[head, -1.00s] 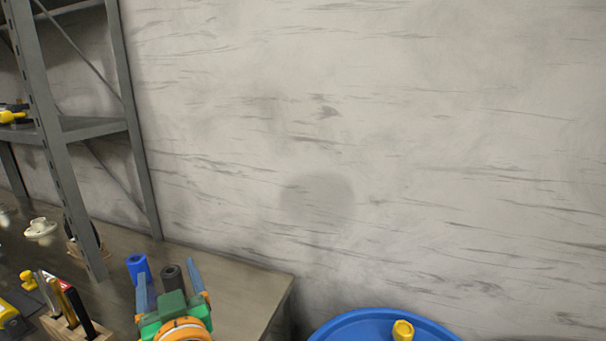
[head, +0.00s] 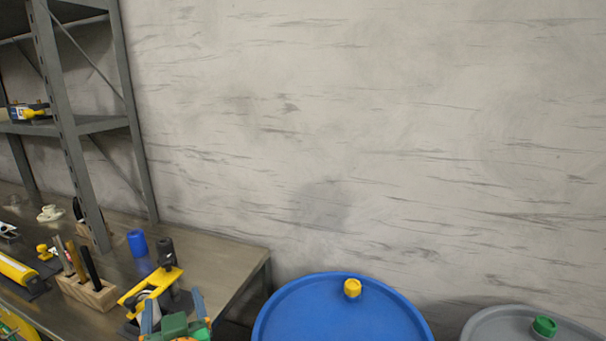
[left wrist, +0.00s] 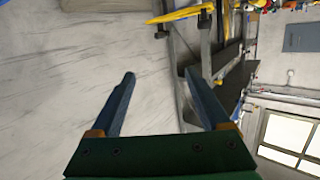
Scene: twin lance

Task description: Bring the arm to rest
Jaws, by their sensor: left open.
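My left gripper (head: 172,312) is at the bottom of the head view, in front of the workbench's right end. Its two blue-grey fingers stand apart with nothing seen between them. In the left wrist view the gripper (left wrist: 165,95) is also open and empty, with the pale wall behind it. My right gripper is not in view.
A workbench (head: 225,262) holds a wooden block (head: 92,297) with tools, a blue cylinder (head: 137,243), a dark cylinder (head: 166,252) and a yellow tool (head: 150,286). A metal shelf (head: 95,125) rises behind. A blue barrel (head: 320,315) and grey barrel (head: 500,325) stand right.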

